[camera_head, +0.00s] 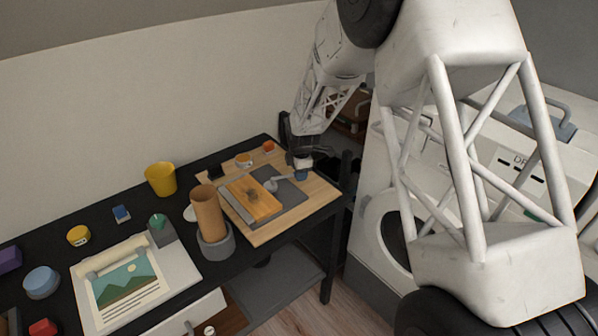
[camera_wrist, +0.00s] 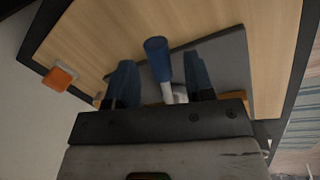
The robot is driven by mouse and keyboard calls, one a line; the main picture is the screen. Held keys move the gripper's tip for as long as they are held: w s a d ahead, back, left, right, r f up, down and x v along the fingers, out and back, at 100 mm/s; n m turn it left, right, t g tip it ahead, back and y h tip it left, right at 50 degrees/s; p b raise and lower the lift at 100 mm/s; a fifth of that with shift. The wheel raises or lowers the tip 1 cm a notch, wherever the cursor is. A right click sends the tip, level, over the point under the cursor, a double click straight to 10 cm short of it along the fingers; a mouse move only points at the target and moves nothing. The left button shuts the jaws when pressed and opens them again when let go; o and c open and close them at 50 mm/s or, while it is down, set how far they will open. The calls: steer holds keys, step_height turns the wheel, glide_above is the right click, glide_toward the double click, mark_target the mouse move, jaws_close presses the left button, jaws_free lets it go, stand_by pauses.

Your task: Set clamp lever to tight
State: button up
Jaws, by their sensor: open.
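The clamp lever is a pale metal arm (camera_head: 280,183) with a blue handle (camera_wrist: 157,58), mounted on a grey plate (camera_wrist: 225,62) on a wooden board (camera_head: 318,190). A wooden block (camera_head: 250,200) lies by the lever at the plate. My gripper (camera_head: 302,158) is over the lever's handle end, pointing down. In the wrist view my gripper (camera_wrist: 158,75) is open, with one dark blue finger on each side of the handle. Gaps show between the fingers and the handle. The lever's pivot is partly hidden behind my gripper in the wrist view.
An orange item (camera_wrist: 59,78) lies near the board's edge. A brown cylinder in a grey holder (camera_head: 214,240), a yellow cup (camera_head: 160,179) and a picture panel (camera_head: 127,281) stand farther left on the black table. A white washer-like appliance (camera_head: 370,220) is close on the right.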

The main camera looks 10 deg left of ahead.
step_height(320, 180, up, 7)
steer(key=s, duration=0.1)
steer(key=shift+s+d, duration=0.15)
steer(key=shift+d, duration=0.1)
stand_by(0.4)
steer(key=s+d+r+m, duration=1.1)
steer(key=s+d+r, duration=0.6)
steer(key=s, duration=0.3)
steer(key=s+d+r+m, duration=0.1)
steer(key=s+d+m, duration=0.2)
steer(key=s, duration=0.6)
steer(key=s+d+r+m, duration=0.1)
steer(key=s+d+m, duration=0.2)
steer(key=s, duration=0.6)
steer(key=s+d+r+m+h, duration=0.1)
steer(key=s+d+m, duration=0.3)
steer(key=s, duration=0.5)
steer(key=shift+s+m+t, duration=0.3)
steer(key=shift+s+m, duration=0.05)
steer(key=shift+m, duration=0.55)
